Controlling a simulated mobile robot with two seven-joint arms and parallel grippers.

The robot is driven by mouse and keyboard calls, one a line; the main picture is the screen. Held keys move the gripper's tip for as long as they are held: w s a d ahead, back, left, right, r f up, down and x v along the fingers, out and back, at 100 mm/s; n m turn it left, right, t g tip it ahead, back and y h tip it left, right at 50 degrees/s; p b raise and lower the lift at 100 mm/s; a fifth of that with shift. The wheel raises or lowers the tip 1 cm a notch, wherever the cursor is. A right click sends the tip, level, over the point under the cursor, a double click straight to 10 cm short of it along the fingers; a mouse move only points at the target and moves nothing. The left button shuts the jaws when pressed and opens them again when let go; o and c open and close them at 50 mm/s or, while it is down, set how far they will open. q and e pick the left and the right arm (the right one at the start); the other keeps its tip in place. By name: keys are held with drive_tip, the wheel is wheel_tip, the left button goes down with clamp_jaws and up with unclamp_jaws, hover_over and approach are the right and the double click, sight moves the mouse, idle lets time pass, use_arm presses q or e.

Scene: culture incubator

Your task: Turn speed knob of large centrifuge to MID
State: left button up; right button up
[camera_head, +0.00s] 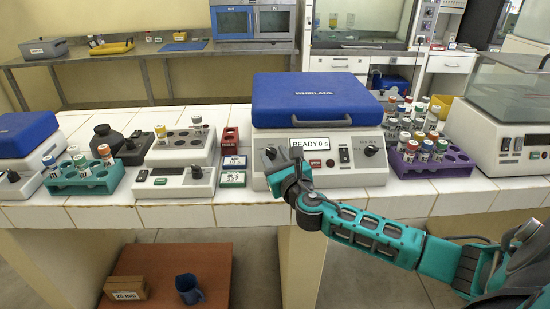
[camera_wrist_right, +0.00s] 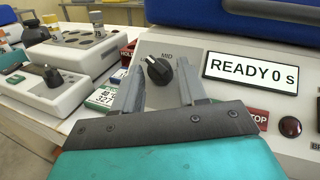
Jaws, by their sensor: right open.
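The large centrifuge (camera_head: 262,170) stands on the white tiled bench with its blue lid (camera_head: 315,98) down. Its display (camera_head: 315,144) reads "READY 0 s". In the right wrist view, a black speed knob (camera_wrist_right: 158,71) sits on the left of the sloped front panel, under the word "MID". Its exact pointer direction is hard to read. My right gripper (camera_head: 283,157) is open at the panel's left part. In the right wrist view the gripper's fingertips (camera_wrist_right: 161,66) lie on either side of the knob; contact cannot be told. My left gripper is out of view.
A second knob (camera_head: 371,150) is at the panel's right. A purple tube rack (camera_head: 432,169) stands close on the right. A red stop button (camera_wrist_right: 257,115) lies below the display.

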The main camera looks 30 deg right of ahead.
drive_tip(key=shift+w, duration=0.2)
clamp_jaws()
idle(0.3)
drive_tip(key=shift+m+h, duration=0.3)
drive_tip(key=shift+m, duration=0.2)
drive_tip(key=m+g+h, duration=0.1)
drive_tip(key=m+h, duration=0.1)
drive_tip(key=m+g+h, duration=0.1)
drive_tip(key=m+h, duration=0.1)
drive_tip(key=m, duration=0.1)
drive_tip(key=a+m+h, duration=0.1)
drive_tip(key=m+h, duration=0.1)
drive_tip(key=shift+w+m+g, duration=0.2)
drive_tip(key=shift+m+g, duration=0.1)
drive_tip(key=shift+g, duration=0.1)
drive_tip(key=m+g+h, duration=0.1)
drive_tip(key=m+g, duration=0.1)
drive_tip(key=m+g+h, duration=0.1)
drive_tip(key=m, duration=0.2)
drive_tip(key=m+g+h, duration=0.2)
drive_tip(key=shift+w+a+r+m+g+b, duration=0.1)
drive_tip(key=shift+w+a+m+g+b, duration=0.2)
drive_tip(key=shift+m+b, duration=0.1)
drive_tip(key=shift+m, duration=0.3)
